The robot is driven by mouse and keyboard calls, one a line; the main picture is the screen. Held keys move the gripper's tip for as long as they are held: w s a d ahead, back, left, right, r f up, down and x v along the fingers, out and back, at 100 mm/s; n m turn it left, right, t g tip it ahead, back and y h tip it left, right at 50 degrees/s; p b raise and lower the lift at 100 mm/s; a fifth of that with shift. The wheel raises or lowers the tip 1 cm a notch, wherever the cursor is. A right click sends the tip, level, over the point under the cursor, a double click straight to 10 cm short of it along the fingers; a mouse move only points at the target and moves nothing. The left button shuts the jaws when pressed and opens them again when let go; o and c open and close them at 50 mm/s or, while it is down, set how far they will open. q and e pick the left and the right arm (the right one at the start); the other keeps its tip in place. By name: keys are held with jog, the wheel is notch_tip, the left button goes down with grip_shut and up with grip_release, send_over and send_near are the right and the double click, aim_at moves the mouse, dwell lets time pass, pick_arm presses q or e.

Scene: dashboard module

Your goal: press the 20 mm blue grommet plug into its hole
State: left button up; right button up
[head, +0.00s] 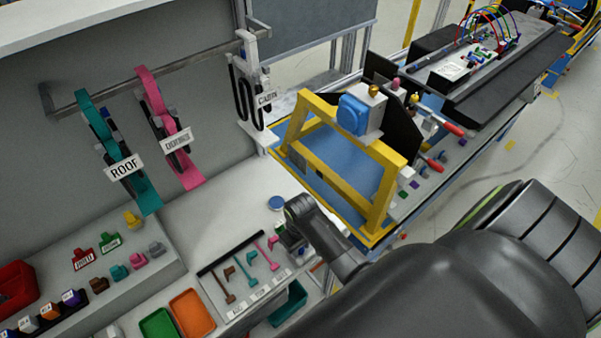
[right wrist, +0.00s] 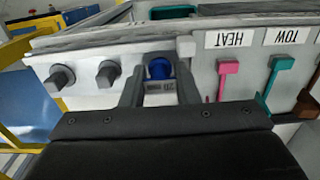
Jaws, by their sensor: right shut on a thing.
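The blue grommet plug (right wrist: 158,69) is a small round blue piece between my right gripper's fingertips in the right wrist view. My right gripper (right wrist: 159,76) is shut on it, close above the light tray or shelf surface. A small label, upside down and hard to read, lies just below the plug between the fingers. In the head view my right gripper (head: 287,236) is low at the centre, beside the rack of hooked pieces, and the plug is hard to make out there. I cannot identify the plug's hole in either view. My left gripper is not in view.
A yellow frame (head: 384,205) stands right of my gripper. A pink piece (right wrist: 228,68) labelled HEAT and a teal piece (right wrist: 280,63) labelled TOW are close by. Two grey knobs (right wrist: 107,74) are to the left.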

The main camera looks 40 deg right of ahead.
jog(key=shift+r+p, duration=0.5)
jog(key=shift+r, duration=0.15)
jog(key=shift+f+b, duration=0.35)
jog(key=shift+f, duration=0.35)
dwell(1.0)
jog(key=o, duration=0.9)
jog(key=shift+o, duration=0.2)
